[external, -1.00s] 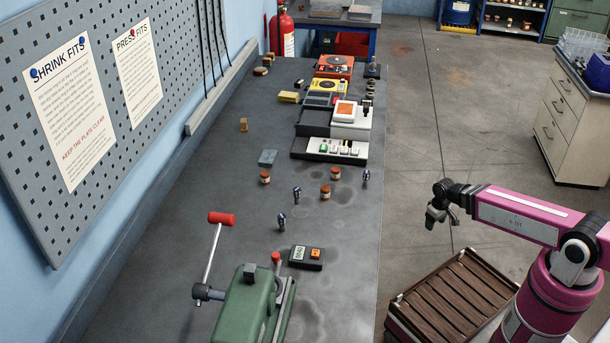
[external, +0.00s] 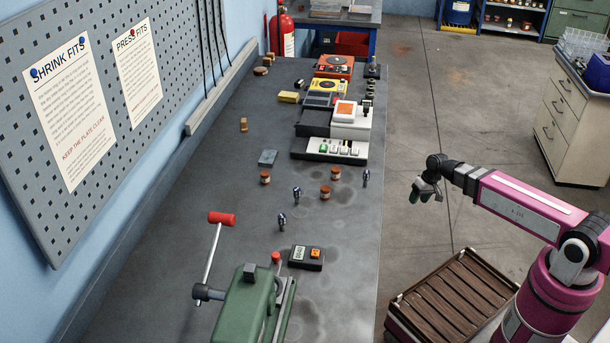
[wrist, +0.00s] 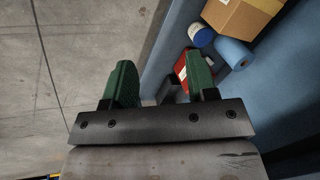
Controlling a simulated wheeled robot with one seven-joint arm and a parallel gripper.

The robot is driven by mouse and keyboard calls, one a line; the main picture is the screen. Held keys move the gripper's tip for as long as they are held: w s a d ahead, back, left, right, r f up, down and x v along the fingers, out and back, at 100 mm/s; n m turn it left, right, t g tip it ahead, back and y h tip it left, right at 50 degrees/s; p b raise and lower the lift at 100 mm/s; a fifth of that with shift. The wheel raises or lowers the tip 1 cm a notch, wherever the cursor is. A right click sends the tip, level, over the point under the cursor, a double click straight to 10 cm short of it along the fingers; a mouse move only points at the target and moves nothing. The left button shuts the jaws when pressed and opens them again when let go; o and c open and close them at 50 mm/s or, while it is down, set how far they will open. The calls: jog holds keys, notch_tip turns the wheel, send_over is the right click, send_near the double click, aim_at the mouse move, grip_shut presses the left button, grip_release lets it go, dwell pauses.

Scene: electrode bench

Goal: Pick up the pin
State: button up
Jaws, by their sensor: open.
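Several small upright metallic pieces stand on the grey bench (external: 225,255) in the external view. One dark silver pin-like piece (external: 282,220) is near the front, another (external: 297,194) behind it, and a third (external: 366,177) by the right edge. I cannot tell which is the pin. My gripper (external: 426,191) is off the bench's right side, over the floor, empty and apart from every piece. In the wrist view its two green fingers (wrist: 160,85) are spread with nothing between them; no pin shows there.
Copper-brown cylinders (external: 326,192) stand among the pieces. A green press (external: 247,305) with a red-handled lever and a small button box (external: 306,257) occupy the front. Instruments (external: 330,149) line the back right. A slatted crate (external: 446,300) sits below my arm.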

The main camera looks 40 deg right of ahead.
jog(key=w+a+r+m+t+y, duration=0.1)
jog(key=w+a+r+y, duration=0.35)
jog(key=r, duration=1.05)
jog(key=w+r+m+t+y, duration=0.15)
jog(key=w+r, duration=0.55)
jog(key=r, duration=0.7)
jog(key=w+a+r+m+t+y, duration=0.15)
jog(key=w+r+y, duration=0.35)
jog(key=r, duration=1)
jog(key=m+g+h, duration=0.1)
jog(key=m+g, duration=0.7)
jog(key=g, duration=0.2)
send_near(297, 189)
jog(key=x, duration=0.2)
jog(key=f+x, duration=0.1)
jog(key=x, duration=0.2)
jog(key=shift+w+d, duration=0.1)
jog(key=shift+d, duration=0.05)
jog(key=shift+r+x, duration=0.2)
jog(key=shift+x, duration=2.45)
grip_shut()
